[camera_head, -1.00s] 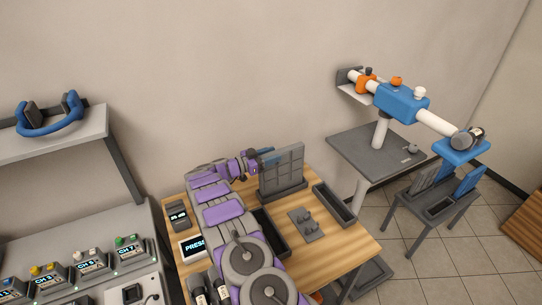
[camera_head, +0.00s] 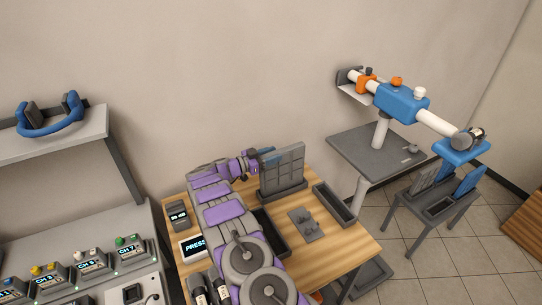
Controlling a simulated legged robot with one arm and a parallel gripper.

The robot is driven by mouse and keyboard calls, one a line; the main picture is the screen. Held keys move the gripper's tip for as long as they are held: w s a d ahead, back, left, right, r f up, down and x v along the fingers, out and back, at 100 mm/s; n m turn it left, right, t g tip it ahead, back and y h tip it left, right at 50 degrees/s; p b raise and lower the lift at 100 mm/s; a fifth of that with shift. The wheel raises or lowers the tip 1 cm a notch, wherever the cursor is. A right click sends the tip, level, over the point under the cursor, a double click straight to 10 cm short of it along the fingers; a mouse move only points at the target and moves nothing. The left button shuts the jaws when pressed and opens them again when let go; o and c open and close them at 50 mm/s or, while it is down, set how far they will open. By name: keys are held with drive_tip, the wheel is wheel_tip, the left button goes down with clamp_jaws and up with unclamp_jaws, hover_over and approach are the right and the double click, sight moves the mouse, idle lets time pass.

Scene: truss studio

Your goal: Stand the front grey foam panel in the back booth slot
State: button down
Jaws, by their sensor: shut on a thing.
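A grey foam panel (camera_head: 283,168) with a square grid face stands upright on the wooden table, its lower edge at a dark slotted base (camera_head: 283,194). My gripper (camera_head: 253,163) is at the panel's left edge, shut on it. The fingertips are small and partly hidden. A bit of blue (camera_head: 267,151) shows behind the panel's upper left; I cannot tell what it belongs to. How deep the panel sits in the base, and in which slot, cannot be made out.
A dark open tray (camera_head: 270,234) is beside my arm. A rack at right holds a grey panel (camera_head: 425,178) and a blue panel (camera_head: 468,181).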

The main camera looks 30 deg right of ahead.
drive_tip(key=shift+f, duration=0.75)
drive_tip(key=c, duration=0.8)
unclamp_jaws()
drive_tip(key=shift+a, duration=0.1)
drive_tip(key=shift+w+a, duration=0.15)
drive_tip(key=shift+a, duration=2.55)
drive_tip(key=shift+w+a, duration=0.15)
drive_tip(key=shift+a, duration=2.55)
